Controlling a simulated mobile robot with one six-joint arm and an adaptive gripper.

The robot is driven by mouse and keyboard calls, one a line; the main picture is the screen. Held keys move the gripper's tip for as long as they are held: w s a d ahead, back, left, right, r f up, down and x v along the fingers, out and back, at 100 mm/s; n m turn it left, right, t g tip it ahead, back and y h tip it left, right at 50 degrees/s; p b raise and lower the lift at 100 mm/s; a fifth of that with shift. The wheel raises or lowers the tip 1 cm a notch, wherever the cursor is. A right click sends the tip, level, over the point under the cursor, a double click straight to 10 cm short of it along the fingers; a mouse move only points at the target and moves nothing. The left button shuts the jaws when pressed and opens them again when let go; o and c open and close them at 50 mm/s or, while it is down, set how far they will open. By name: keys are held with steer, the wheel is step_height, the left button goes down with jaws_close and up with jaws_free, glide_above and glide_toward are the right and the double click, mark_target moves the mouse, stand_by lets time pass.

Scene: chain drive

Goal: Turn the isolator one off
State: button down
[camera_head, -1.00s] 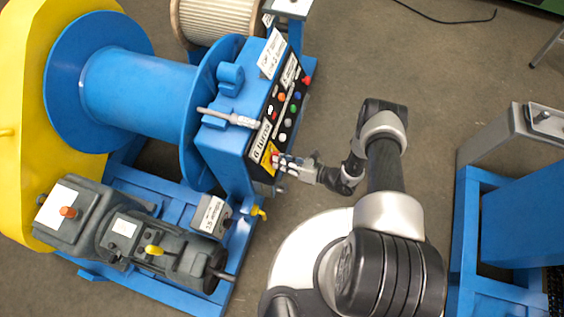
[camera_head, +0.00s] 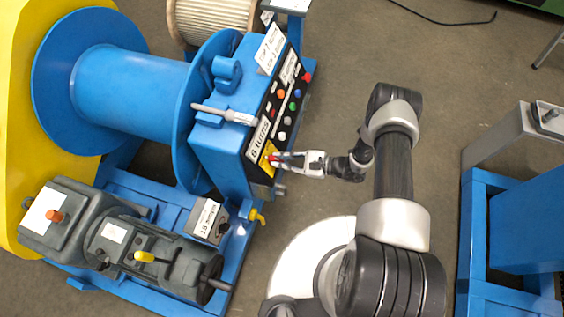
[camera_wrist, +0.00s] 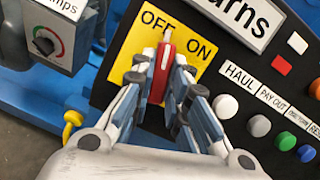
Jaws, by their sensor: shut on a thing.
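The isolator is a red handle (camera_wrist: 163,65) on a yellow plate (camera_wrist: 135,45) marked OFF and ON. In the wrist view the handle points almost straight up, its tip just below and right of the word OFF, nearer to OFF than to ON. My gripper (camera_wrist: 160,85) is shut on the handle, one finger on each side, and hides its lower part. In the head view the yellow plate (camera_head: 266,154) is on the near face of the blue control box, and my gripper (camera_head: 277,158) reaches it from the right.
A black panel with several buttons, including a white one (camera_wrist: 224,106) and a green one (camera_wrist: 285,141), lies right of the plate. A grey dial box (camera_wrist: 45,35) and a yellow tap (camera_wrist: 72,122) are at left. A blue drum (camera_head: 130,95) stands behind the box.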

steer(key=n+g+b, duration=0.1)
steer(key=n, duration=0.5)
steer(key=shift+w+b, duration=0.1)
steer(key=shift+b, duration=0.2)
steer(key=shift+n+g, duration=0.3)
steer(key=c, duration=1.6)
jaws_free()
steer(key=shift+o, duration=0.2)
steer(key=v, duration=1.2)
steer(key=shift+r, duration=0.2)
steer(key=shift+a, duration=0.1)
